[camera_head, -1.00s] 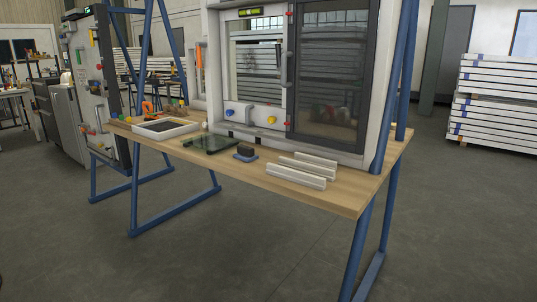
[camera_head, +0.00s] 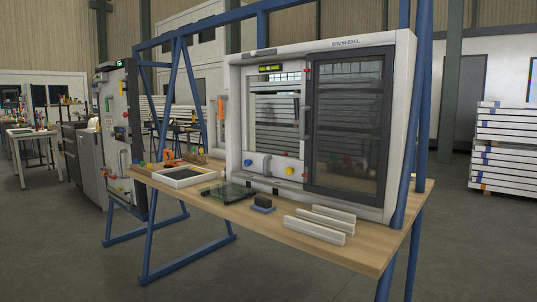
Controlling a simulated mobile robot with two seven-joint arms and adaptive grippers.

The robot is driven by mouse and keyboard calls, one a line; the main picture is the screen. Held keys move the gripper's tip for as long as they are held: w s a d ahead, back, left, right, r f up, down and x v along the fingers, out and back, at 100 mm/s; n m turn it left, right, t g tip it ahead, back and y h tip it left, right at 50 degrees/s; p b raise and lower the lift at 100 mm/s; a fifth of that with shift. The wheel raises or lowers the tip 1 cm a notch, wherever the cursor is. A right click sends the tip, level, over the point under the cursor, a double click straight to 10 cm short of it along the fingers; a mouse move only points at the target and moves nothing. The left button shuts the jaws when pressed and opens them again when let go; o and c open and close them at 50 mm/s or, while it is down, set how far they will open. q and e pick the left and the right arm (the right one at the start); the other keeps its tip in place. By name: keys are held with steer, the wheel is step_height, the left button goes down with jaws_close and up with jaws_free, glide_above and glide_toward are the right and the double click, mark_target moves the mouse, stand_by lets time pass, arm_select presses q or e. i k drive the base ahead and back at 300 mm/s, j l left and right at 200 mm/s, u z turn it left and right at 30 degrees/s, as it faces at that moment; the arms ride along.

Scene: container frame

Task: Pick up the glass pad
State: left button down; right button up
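A flat, dark green, see-through glass-like piece (camera_head: 228,193) lies on the wooden workbench (camera_head: 290,238), in front of the window frame. To its right, a small dark block with a blue base (camera_head: 263,204) sits on the bench, apart from it. I cannot tell for certain which of the two is the glass pad. Neither of my grippers shows in the head view.
Two white profile bars (camera_head: 314,231) lie at the bench's right front. A white tray (camera_head: 187,177) with a dark inside is at the left. The large white window frame (camera_head: 245,110) stands behind. Blue legs (camera_head: 150,235) support the bench. Floor in front is clear.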

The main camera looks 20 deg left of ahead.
mark_target(263, 205)
steer(key=i+j+z, duration=0.1)
steer(key=i+j, duration=0.4)
steer(key=j, duration=0.2)
steer(key=i+j+z, duration=0.15)
steer(key=j, duration=0.25)
steer(key=i+j+z, duration=0.15)
steer(key=j, duration=0.2)
steer(key=i+j+z, duration=0.1)
steer(key=j, duration=0.25)
steer(key=i+j+z, duration=0.15)
steer(key=j, duration=0.25)
steer(key=j+z, duration=0.35)
steer(key=j, duration=0.75)
steer(key=k+j+z, duration=0.2)
steer(key=j, duration=0.3)
steer(key=k+j+z, duration=0.2)
steer(key=k+j, duration=0.15)
steer(key=j, duration=0.1)
